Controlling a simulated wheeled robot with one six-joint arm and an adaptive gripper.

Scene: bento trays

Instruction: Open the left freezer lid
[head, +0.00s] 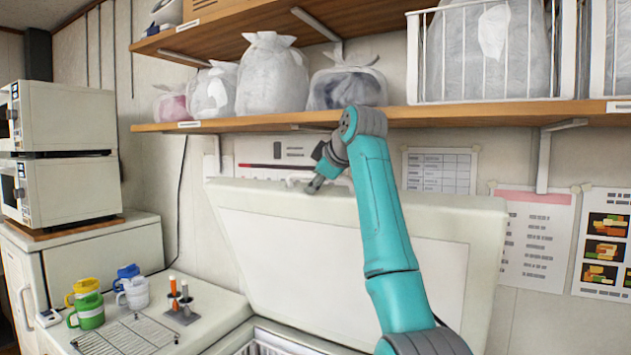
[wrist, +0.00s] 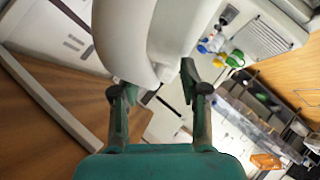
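The freezer lid (head: 300,225) is raised and tilted back towards the wall in the head view. Part of the freezer's open inside (head: 262,347) shows below it at the bottom edge. My gripper (head: 314,184) is at the lid's upper edge, left of its middle. In the wrist view, the two fingers of my gripper (wrist: 153,80) are spread apart. A pale rounded edge, seemingly the lid (wrist: 150,30), lies ahead of and partly between them. I cannot tell whether the fingers touch it.
A wooden shelf (head: 235,124) with bags is close above my gripper. Stacked microwaves (head: 68,190) are at the far left.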

